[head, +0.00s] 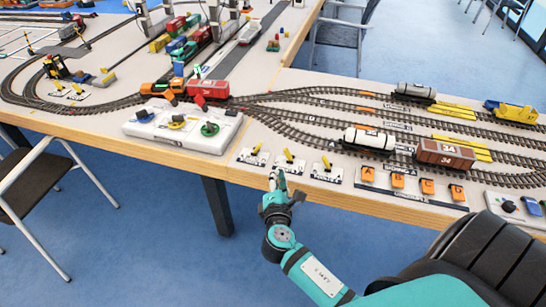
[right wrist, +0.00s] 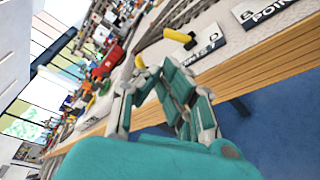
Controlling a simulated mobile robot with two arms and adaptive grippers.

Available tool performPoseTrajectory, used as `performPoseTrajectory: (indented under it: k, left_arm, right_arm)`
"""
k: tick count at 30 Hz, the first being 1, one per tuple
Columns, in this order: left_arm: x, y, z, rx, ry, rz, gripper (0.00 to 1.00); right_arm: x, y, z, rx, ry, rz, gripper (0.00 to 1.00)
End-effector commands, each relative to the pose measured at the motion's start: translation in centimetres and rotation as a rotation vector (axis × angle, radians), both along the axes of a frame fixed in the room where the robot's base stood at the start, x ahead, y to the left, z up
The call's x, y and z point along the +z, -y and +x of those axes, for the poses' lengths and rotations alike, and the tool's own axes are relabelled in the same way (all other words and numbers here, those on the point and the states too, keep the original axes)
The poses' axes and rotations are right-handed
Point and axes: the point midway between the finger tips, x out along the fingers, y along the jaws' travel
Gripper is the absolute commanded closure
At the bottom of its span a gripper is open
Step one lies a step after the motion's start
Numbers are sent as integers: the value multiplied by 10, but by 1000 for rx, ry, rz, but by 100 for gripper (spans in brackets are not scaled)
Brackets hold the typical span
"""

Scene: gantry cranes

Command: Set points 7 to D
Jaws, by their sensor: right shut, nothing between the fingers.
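Three small switch plates with yellow levers stand in a row along the table's front edge: a left one (head: 254,156), a middle one (head: 289,161) and a right one (head: 327,170). Their lettering is too small in the head view to tell surely which is points 7. In the right wrist view a yellow lever (right wrist: 179,35) lies tilted on a plate partly lettered as points (right wrist: 207,43). My right gripper (head: 275,180) is shut and empty, just in front of the table edge, below the left and middle plates. It also shows in the right wrist view (right wrist: 152,72), apart from the lever.
A white control box (head: 180,132) with a green knob stands left of the plates. Orange lettered switches (head: 398,182) stand to the right. Tracks with wagons, including a white tank wagon (head: 369,138), run behind.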

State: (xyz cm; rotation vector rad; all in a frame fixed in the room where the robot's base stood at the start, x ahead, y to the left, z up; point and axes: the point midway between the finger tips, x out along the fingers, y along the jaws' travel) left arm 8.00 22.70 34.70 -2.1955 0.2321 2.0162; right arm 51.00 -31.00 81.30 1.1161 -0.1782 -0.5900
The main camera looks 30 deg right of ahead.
Motion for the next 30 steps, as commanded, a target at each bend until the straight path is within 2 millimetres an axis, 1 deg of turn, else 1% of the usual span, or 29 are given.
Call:
performPoseTrajectory:
  k: [5,15,18,21,24,30]
  left_arm:
    - [2,-2,0,0,-1,2,46]
    - [6,-8,5,4,7,9,46]
    - [6,-8,7,4,10,10,46]
    - [6,-8,8,4,11,9,46]
    - [6,-8,8,4,12,9,46]
    - [6,-8,8,4,11,9,46]
  right_arm:
    - [-1,6,10,0,-1,-1,100]
    - [-11,38,61,0,0,0,100]
    - [-13,45,72,0,0,0,100]
    - [-15,50,79,2,-1,1,100]
    - [-16,52,83,1,-1,2,100]
    - [-16,53,84,1,0,3,100]
